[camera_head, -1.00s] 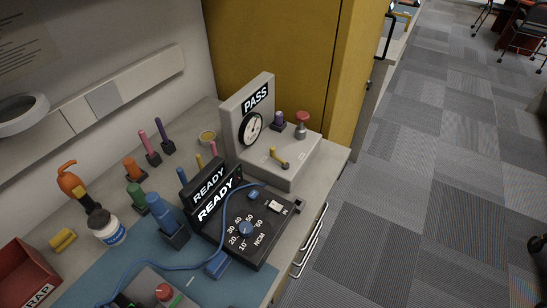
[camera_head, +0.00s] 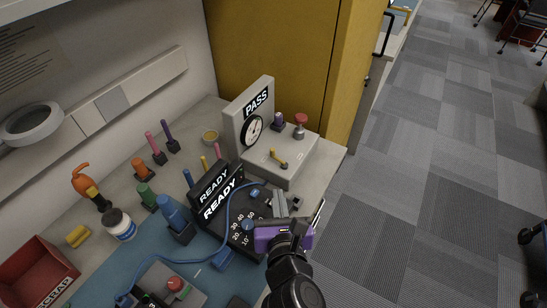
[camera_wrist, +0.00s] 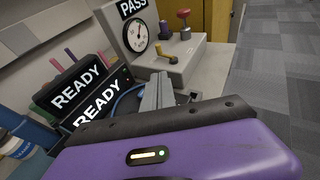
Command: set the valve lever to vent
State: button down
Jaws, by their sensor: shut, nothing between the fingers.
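The valve lever (camera_head: 277,157) is a small yellow handle on top of the grey test box at the back right of the bench. It points toward the upper left in the head view, and its position marks are too small to read. It also shows in the wrist view (camera_wrist: 167,53). The test box carries an upright panel (camera_head: 240,114) with a PASS sign and a round gauge (camera_head: 252,130). My gripper (camera_head: 280,198) is shut and empty, in front of the box and apart from the lever. In the wrist view its fingers (camera_wrist: 158,88) point toward the box.
A red-topped knob (camera_head: 300,127) and a dark purple-topped knob (camera_head: 278,121) stand behind the lever. The black READY unit (camera_head: 217,190) with a blue cable lies beside my gripper. A yellow cabinet (camera_head: 285,60) closes the back. Open floor is at right.

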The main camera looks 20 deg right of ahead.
aim_at(272, 154)
jog(key=shift+w+r, duration=0.1)
jog(key=shift+w, duration=0.1)
jog(key=x, duration=0.4)
jog(key=r+x, duration=0.1)
jog(key=x, duration=0.8)
jog(key=shift+w+d+p, duration=0.2)
jog(key=shift+w+p, duration=0.2)
jog(key=shift+w, duration=0.1)
